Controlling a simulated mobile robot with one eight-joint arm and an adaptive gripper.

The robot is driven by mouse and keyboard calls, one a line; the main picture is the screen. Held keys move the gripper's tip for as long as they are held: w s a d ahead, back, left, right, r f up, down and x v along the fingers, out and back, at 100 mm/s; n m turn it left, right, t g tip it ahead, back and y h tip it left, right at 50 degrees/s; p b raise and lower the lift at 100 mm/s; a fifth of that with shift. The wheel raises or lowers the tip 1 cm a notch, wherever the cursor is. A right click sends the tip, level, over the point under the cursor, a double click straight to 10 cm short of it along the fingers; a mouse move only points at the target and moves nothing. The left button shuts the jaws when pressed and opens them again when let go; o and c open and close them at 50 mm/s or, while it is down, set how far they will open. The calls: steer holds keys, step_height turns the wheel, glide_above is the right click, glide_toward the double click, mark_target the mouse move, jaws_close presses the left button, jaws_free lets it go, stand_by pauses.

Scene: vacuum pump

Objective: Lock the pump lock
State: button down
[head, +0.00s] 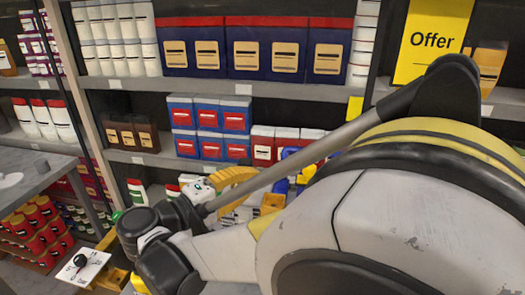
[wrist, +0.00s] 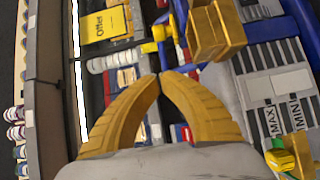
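The pump shows in the wrist view as a grey ribbed body (wrist: 262,62) with MAX and MIN labels and blue bars. A yellow block-shaped part (wrist: 215,30) sits at its upper left. A smaller yellow and green part (wrist: 290,157) is at lower right. I cannot tell which part is the lock. My gripper (wrist: 162,76) has two curved yellow fingers with their tips together and nothing visible between them. The tips appear left of and below the yellow block, apart from it in the picture. In the head view my arm hides most of the pump and gripper.
Shelves with boxes (head: 247,50) and bottles stand behind. A yellow Offer sign (head: 432,40) hangs at upper right and also shows in the wrist view (wrist: 104,25). A grey table (head: 28,172) is at left, with red cans (head: 35,225) below it.

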mark_target(309, 170)
steer(key=b+x, duration=0.2)
steer(key=x, duration=0.5)
steer(key=shift+w+d+f, duration=0.1)
steer(key=shift+w+d, duration=0.05)
steer(key=shift+d, duration=0.1)
steer(key=d+b, duration=0.1)
steer(key=d, duration=0.3)
steer(key=shift+w+d, duration=0.1)
steer(key=d, duration=0.2)
steer(key=s+d, duration=0.1)
steer(key=d, duration=0.1)
steer(key=shift+d, duration=0.35)
steer(key=shift+a, duration=0.15)
steer(key=shift+w, duration=0.1)
